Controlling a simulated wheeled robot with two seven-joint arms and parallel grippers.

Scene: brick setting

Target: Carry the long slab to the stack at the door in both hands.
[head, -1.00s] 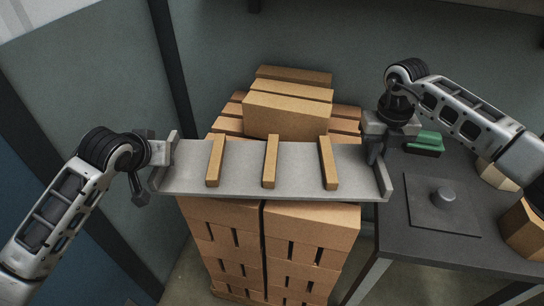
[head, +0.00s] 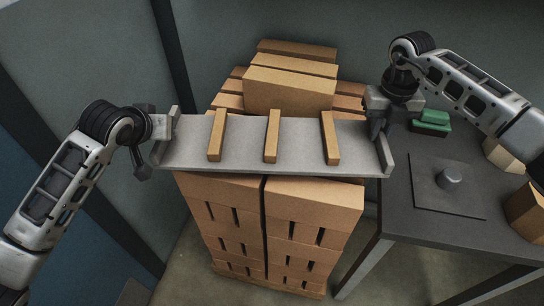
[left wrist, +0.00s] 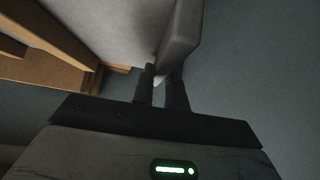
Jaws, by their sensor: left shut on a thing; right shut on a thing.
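The long slab (head: 240,142) is a pale grey board with a raised lip at each end. Three narrow wooden strips (head: 272,136) lie across it. In the head view it spans in front of the upper bricks of the stack (head: 289,89), over the lower bricks. I cannot tell whether it touches them. My left gripper (head: 161,128) is shut on its left end. My right gripper (head: 377,124) is shut on its right end. The left wrist view shows my left fingers (left wrist: 162,90) closed on the slab's grey end lip (left wrist: 180,40).
A dark table (head: 408,234) stands close on the right. It holds a flat plate with a knob (head: 449,178), a green block (head: 431,121) and tan blocks (head: 504,153). A grey-green wall (head: 230,25) rises behind the stack. Bare floor shows in front.

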